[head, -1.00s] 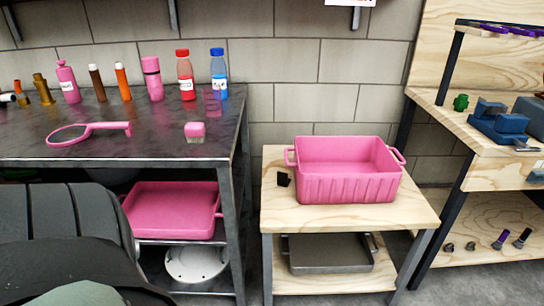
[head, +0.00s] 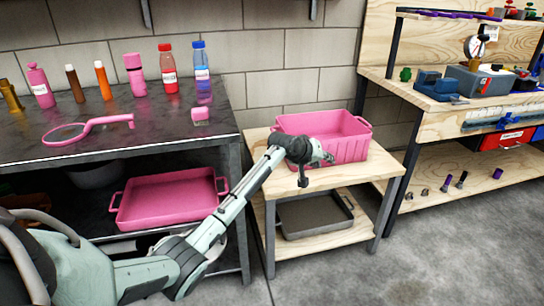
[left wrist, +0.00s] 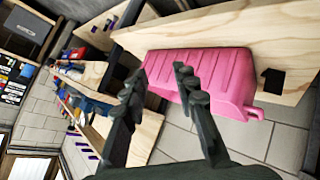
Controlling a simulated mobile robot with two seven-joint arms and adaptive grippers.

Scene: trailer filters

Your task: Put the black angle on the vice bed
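The black angle (left wrist: 273,80) lies on the small wooden table beside the pink bin in the left wrist view. In the head view my arm hides it. The blue vice (head: 437,86) stands on the wooden workbench at the right; its bed is too small to make out clearly. My left gripper (head: 318,168) is in front of the pink bin, above the small table. In the left wrist view its two fingers (left wrist: 160,72) are spread apart with nothing between them. The black angle is to the right of these fingers, apart from them. My right gripper is not in view.
The pink bin (head: 350,146) takes up much of the small table (head: 376,168). A grey tray (head: 312,216) is on its lower shelf. A dark bench (head: 100,148) with bottles stands left. A grey toolbox (head: 482,80) is right of the vice. Floor at the right is free.

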